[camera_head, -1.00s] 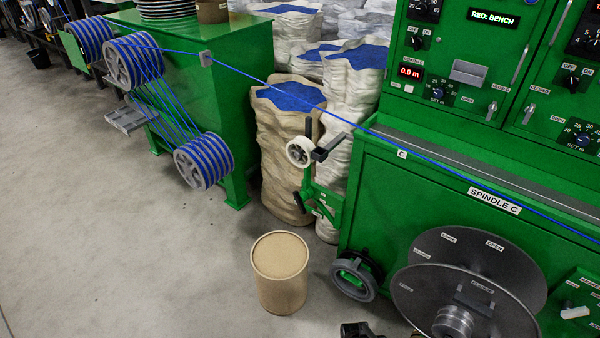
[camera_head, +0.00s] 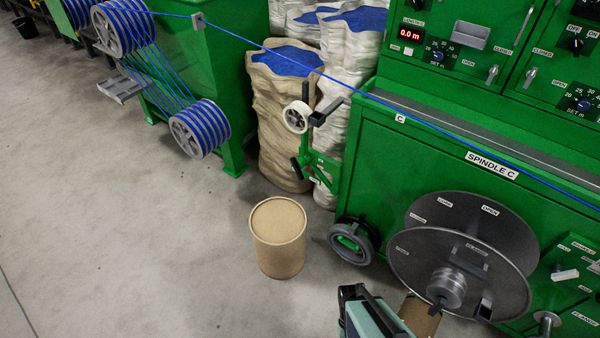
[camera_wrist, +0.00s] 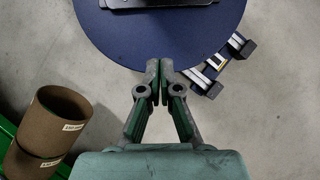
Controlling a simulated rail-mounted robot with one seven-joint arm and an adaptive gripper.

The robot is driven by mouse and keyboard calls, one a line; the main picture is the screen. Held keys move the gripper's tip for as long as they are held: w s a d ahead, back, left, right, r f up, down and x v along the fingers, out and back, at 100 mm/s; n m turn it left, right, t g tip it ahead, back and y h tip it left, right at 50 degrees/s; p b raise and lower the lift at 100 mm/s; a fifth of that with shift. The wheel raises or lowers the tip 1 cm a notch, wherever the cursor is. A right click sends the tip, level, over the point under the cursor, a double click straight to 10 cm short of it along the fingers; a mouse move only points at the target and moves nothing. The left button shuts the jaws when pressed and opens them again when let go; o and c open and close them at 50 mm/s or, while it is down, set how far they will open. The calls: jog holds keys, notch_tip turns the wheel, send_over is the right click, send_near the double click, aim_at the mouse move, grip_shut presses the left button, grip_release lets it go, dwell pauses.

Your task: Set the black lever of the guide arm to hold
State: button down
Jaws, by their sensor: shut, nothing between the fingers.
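The guide arm (camera_head: 322,166) is a green bracket at the left end of the spindle C machine, with a white roller (camera_head: 296,117) at its top. A dark upright bar and a dark block stand beside the roller. A small black lever (camera_head: 296,166) appears low on the bracket's left side; its setting is too small to read. My gripper (camera_wrist: 159,65) is shut and empty in the wrist view, above a dark blue round surface. In the head view, a teal part of my arm shows at the bottom, well below the guide arm; the fingertips cannot be made out there.
The blue cable (camera_head: 270,50) runs above the guide arm to the right. A brown drum (camera_head: 278,238) stands on open floor. A handwheel (camera_head: 354,241) and a large grey reel (camera_head: 420,265) are on the machine front. Brown labelled tubes (camera_wrist: 63,113) show in the wrist view.

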aim_at(301, 175)
jog(key=w+f+m+t+y+b, duration=0.3)
jog(key=w+b, duration=0.5)
jog(key=w, duration=0.9)
jog(key=w+f+m+t+y+b, duration=0.1)
jog(key=w+t+b, duration=0.5)
jog(key=w, duration=1.2)
jog(key=w+r+m+t+y+b, duration=0.4)
jog(key=w+r+b, duration=0.4)
jog(key=w+r, duration=1.3)
jog(key=w+t+y, duration=0.1)
jog(key=w+t, duration=0.1)
jog(key=w, duration=0.1)
jog(key=shift+d+y, duration=0.25)
jog(key=shift+y, duration=0.15)
jog(key=shift+w, duration=0.15)
jog(key=b+x, duration=0.2)
jog(key=x, duration=1.2)
